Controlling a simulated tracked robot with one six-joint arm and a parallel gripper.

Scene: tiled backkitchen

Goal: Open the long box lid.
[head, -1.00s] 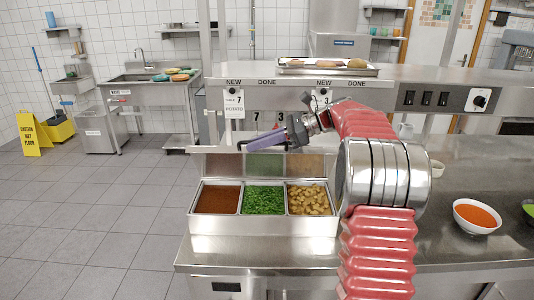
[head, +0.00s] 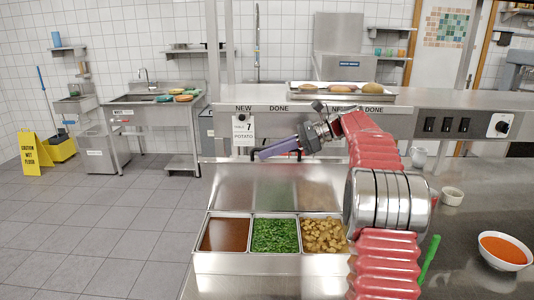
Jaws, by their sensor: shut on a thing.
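The long steel box (head: 275,262) stands on the counter, open at the top. It shows three compartments: brown-red sauce (head: 223,233), green peas or herbs (head: 274,235) and diced potato-like pieces (head: 324,235). Its lid (head: 270,188) is a broad steel sheet, raised behind the compartments and leaning back. My gripper (head: 275,149), with lavender fingers, is at the lid's upper edge, by a dark handle (head: 291,154). It is shut on the lid handle; the fingers partly hide the grip.
An order card (head: 243,130) hangs from the shelf behind the lid. A tray with buns (head: 341,94) stands on that shelf. A bowl of orange soup (head: 503,250), a green utensil (head: 430,258), a small bowl (head: 452,196) and a mug (head: 418,157) are on the right counter.

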